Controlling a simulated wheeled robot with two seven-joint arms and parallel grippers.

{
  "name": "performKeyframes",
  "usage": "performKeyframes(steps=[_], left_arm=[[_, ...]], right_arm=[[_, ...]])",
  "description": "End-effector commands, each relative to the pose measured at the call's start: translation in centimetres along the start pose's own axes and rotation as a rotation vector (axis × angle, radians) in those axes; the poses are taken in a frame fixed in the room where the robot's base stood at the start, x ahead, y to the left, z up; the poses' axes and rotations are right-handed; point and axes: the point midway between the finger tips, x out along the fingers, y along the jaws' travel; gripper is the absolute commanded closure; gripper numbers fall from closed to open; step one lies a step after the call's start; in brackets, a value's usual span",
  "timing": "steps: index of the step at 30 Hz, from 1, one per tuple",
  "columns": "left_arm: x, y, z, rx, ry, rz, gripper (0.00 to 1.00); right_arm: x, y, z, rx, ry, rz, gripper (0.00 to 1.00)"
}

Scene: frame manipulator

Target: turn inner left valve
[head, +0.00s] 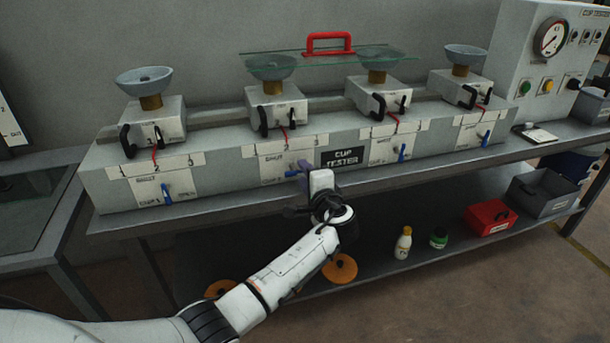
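The cup tester (225,165) is a long grey bench unit with several cup stations and a small blue valve handle below each. The inner left valve (291,173) is the blue handle under the second station from the left. It points left, and its right end is close to or behind my gripper. My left gripper (304,171) is at the front of the unit, just right of this valve. Its fingers are seen from behind, so their opening and any contact with the handle cannot be told. My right gripper is not in view.
Other blue valves are at the outer left (167,192), inner right (402,152) and outer right (486,138). A glass plate with a red handle (328,42) lies across the middle cups. The lower shelf holds bottles, a red box (489,217) and a grey bin (541,195).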

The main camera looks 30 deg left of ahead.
Motion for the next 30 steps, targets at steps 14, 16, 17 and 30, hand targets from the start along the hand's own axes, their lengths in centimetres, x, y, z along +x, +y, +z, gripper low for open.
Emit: performKeyframes(steps=[14,16,17,30], left_arm=[[-4.1,0.1,-0.1,-0.004,0.005,0.002,0.68],[-5.5,0.1,0.0,-0.004,0.003,0.001,0.68],[-6.1,0.1,-0.1,-0.004,0.004,0.001,0.68],[-10.4,0.0,0.0,-0.001,0.0,0.0,0.68]], right_arm=[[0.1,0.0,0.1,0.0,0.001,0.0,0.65],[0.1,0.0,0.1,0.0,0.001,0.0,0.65],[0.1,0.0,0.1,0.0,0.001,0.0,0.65],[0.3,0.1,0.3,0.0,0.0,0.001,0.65]])
